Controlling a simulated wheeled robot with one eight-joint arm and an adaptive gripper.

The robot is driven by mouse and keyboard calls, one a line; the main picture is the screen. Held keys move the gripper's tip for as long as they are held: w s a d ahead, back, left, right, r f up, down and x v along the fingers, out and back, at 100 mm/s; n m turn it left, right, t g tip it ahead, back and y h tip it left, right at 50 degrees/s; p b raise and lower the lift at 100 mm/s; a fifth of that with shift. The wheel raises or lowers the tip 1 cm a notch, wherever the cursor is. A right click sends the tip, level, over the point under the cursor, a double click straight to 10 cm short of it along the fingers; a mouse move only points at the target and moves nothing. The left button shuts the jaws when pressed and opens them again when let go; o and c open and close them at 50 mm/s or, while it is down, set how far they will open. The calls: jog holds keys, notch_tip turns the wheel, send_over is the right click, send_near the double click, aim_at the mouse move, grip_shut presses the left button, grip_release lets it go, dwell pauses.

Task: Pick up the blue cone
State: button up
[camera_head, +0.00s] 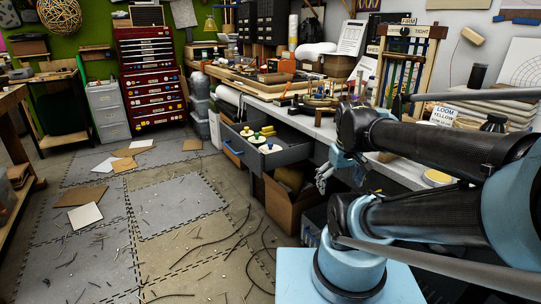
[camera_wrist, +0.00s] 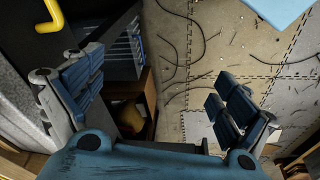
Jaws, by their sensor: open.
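I cannot make out a blue cone in either view. In the head view, small green, yellow and white things (camera_head: 263,139) sit in an open grey drawer (camera_head: 295,155) under the workbench, too small to tell their shapes. The drawer front has a blue handle (camera_head: 233,153). My gripper (camera_head: 326,178) is in front of the bench, right of the drawer and partly hidden by my arm. In the wrist view my gripper (camera_wrist: 160,100) has its blue-padded fingers wide apart, with nothing between them but the view of the floor and a box.
A cardboard box (camera_head: 285,201) stands on the floor under the drawer. The workbench (camera_head: 322,127) is crowded with tools and boards. Cane strips and flat sheets (camera_head: 85,216) lie on the mat floor. A red tool chest (camera_head: 152,80) stands at the back.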

jog(key=w+a+r+n, duration=0.3)
jog(key=w+r+n, duration=0.3)
jog(key=w+n, duration=0.3)
jog(key=r+n+t, duration=0.1)
jog(key=n+t, duration=0.1)
jog(key=n, duration=2)
send_over(271, 151)
jog(key=s+a, duration=0.1)
jog(key=s, duration=0.2)
jog(key=shift+h, duration=0.3)
jog(key=shift+x, duration=8.35)
jog(key=shift+w, duration=0.1)
jog(key=c, duration=0.9)
